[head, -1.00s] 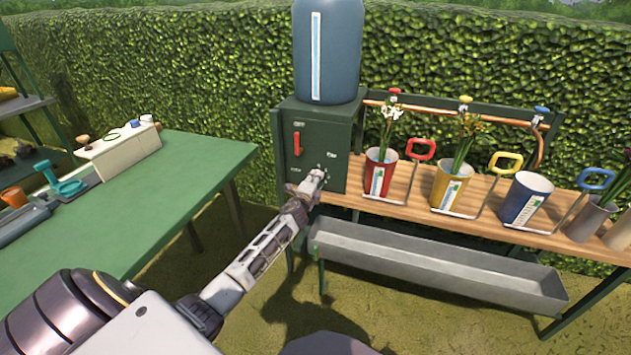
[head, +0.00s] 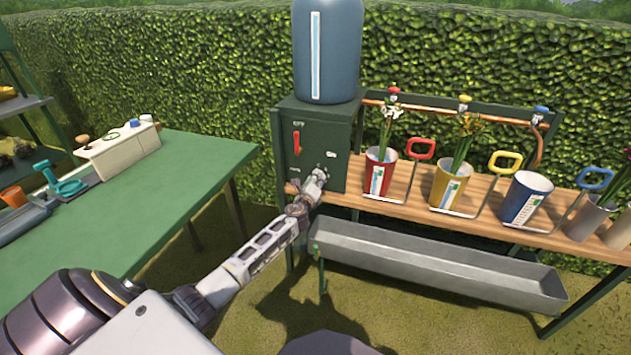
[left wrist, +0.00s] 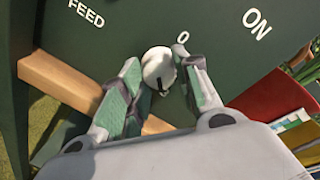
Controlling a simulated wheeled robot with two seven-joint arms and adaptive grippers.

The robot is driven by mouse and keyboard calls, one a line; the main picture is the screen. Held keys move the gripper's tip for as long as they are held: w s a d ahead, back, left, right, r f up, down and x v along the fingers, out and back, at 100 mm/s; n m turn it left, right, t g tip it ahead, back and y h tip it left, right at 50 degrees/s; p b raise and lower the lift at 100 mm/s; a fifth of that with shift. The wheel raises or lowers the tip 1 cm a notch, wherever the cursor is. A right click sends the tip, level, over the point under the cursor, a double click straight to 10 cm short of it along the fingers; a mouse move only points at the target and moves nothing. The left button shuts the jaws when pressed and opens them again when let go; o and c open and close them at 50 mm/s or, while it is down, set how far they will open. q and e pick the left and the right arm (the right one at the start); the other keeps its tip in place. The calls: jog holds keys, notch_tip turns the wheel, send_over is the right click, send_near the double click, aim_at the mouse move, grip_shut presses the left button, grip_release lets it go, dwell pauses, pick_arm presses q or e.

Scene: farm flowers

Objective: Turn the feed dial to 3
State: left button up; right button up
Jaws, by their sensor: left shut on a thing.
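The feed dial (left wrist: 158,68) is a round pale knob with a dark pointer mark, on the front of the green cabinet (head: 340,130). The labels "FEED", "0" and "ON" show around it in the left wrist view; a 3 is not visible. My left gripper (left wrist: 165,80) has its fingers on either side of the dial and is shut on it. In the head view my left gripper (head: 318,180) is at the lower front of the cabinet and hides most of the dial. My right gripper is not in view.
A red lever (head: 297,143) is on the cabinet's left part, with a blue tank (head: 345,50) on top. Red, yellow and blue buckets stand on the wooden shelf (head: 400,198) to the right. A grey trough (head: 440,270) is below. A green table (head: 120,200) is left.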

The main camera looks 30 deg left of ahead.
pick_arm(q)
jog(key=o, duration=1)
jog(key=shift+d, duration=0.1)
jog(key=shift+s+f, duration=0.1)
jog(key=shift+s, duration=0.05)
jog(key=shift+v, duration=5.8)
